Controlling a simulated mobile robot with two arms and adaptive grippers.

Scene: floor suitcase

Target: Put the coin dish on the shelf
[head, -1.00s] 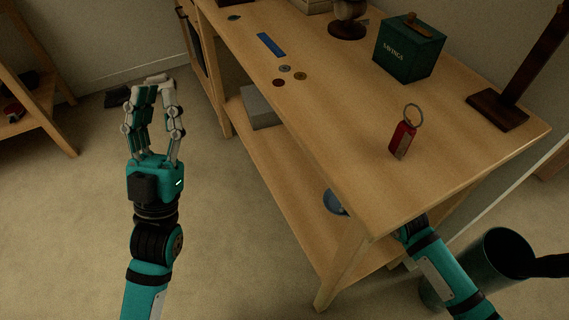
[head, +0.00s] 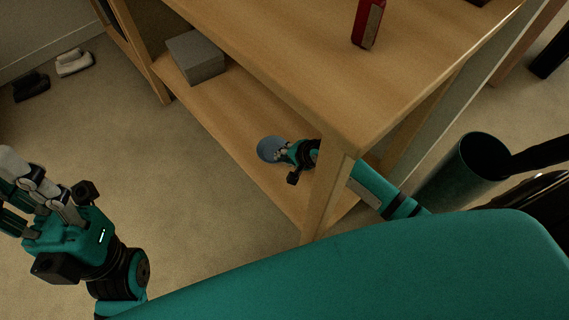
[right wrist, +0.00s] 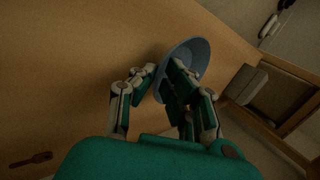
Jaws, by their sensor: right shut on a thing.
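The blue coin dish (head: 268,149) is at the lower shelf (head: 228,115) of the wooden table, near its front edge. My right gripper (head: 284,153) reaches in past the table leg and is shut on the dish's rim. The right wrist view shows the dish (right wrist: 198,52) tilted between the fingers (right wrist: 162,78), with the wooden board behind it. I cannot tell whether the dish touches the shelf. My left gripper (head: 28,185) is open and empty over the floor at the left, partly cut off by the picture edge.
A grey box (head: 196,57) stands farther along the lower shelf. The table leg (head: 326,190) is close beside my right arm. A dark green bin (head: 465,170) stands at the right. Shoes (head: 74,63) lie on the floor at the far left.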

